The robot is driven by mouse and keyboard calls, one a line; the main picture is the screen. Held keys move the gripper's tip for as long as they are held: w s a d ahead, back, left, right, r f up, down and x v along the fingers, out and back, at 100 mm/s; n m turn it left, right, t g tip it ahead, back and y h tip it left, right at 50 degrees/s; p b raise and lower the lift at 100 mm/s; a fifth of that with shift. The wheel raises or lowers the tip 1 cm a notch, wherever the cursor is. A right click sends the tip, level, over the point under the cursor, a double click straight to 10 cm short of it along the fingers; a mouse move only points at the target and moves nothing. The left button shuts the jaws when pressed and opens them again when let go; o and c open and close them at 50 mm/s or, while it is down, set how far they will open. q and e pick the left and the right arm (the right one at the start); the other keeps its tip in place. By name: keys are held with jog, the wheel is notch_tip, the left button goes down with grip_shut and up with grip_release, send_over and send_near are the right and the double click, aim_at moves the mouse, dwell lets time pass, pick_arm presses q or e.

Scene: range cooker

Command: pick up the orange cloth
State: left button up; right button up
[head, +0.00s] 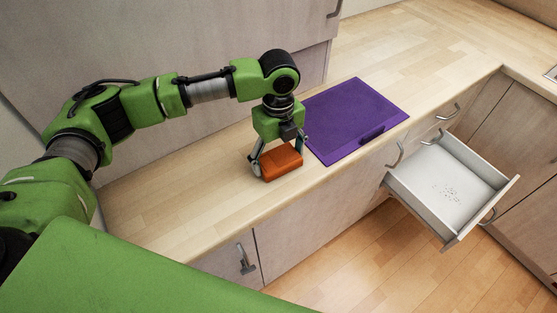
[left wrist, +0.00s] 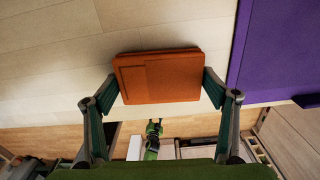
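The orange cloth (head: 282,163) is a folded, thick rectangular pad near the front edge of the wooden counter, left of the purple mat. My left gripper (head: 279,156) reaches down over it from above, with one finger at each side. In the left wrist view, the cloth (left wrist: 160,77) lies between the two fingertips of my left gripper (left wrist: 160,84), and both tips meet its side edges with no clear gap. I cannot tell whether the cloth is clear of the counter.
A purple mat (head: 356,112) lies flat just right of the cloth. An open white drawer (head: 450,190) sticks out from the cabinets at the right. The wooden counter (head: 185,205) is bare to the left. Wall cabinets (head: 170,40) stand behind my left arm.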

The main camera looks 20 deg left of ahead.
pick_arm(q)
jog(key=c, duration=0.3)
jog(key=shift+r+b, duration=0.3)
jog(key=shift+r, duration=0.2)
jog(key=s+d+r+b, duration=0.1)
jog(key=s+d+r, duration=0.2)
jog(key=d+r, duration=0.3)
jog(key=s+d+r+b, duration=0.2)
jog(key=s+d+r, duration=0.1)
jog(key=d+r, duration=0.3)
jog(key=shift+s+d, duration=0.2)
jog(key=shift+s, duration=0.1)
jog(key=shift+o, duration=1)
jog(key=shift+c, duration=0.6)
